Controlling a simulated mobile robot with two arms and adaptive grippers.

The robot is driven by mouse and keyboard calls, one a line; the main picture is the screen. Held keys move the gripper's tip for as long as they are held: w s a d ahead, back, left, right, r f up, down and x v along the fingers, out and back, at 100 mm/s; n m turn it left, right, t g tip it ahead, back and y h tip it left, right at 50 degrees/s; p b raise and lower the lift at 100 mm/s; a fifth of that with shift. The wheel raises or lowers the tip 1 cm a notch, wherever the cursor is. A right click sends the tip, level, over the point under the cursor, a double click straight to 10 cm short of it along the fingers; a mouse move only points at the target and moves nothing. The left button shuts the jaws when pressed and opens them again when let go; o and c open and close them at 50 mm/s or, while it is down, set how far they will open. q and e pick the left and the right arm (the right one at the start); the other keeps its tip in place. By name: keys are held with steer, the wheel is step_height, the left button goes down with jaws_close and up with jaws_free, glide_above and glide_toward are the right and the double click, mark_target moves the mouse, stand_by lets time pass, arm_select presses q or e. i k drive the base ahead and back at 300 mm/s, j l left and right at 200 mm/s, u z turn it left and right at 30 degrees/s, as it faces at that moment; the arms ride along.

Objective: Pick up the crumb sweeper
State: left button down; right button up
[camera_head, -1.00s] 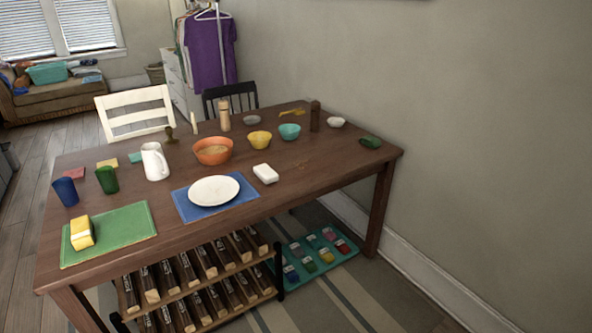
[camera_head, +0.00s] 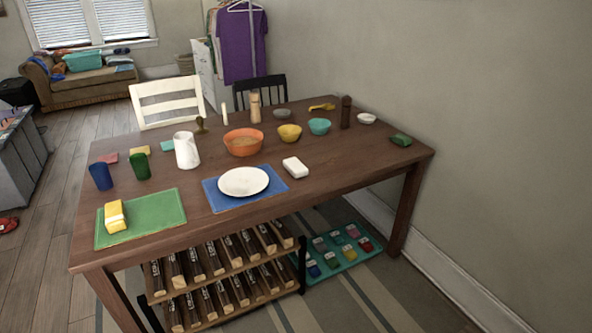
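A small white rounded block, which looks like the crumb sweeper (camera_head: 295,167), lies on the wooden table (camera_head: 345,172). It is just right of the white plate (camera_head: 243,181) and beside the blue placemat (camera_head: 212,195), near the table's front edge. Nothing covers it. Neither of my grippers shows in the head view.
An orange bowl (camera_head: 243,142) and a yellow bowl (camera_head: 290,133) stand behind the block. A white pitcher (camera_head: 186,150) is farther left. Bare table lies to the block's right. A rack of bottles (camera_head: 222,285) and a teal tray (camera_head: 340,262) are below the table.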

mark_target(295, 168)
steer(key=i+z, duration=0.35)
steer(key=i, duration=0.3)
steer(key=i+j+z, duration=0.2)
steer(key=i+z, duration=0.2)
steer(key=i, duration=0.25)
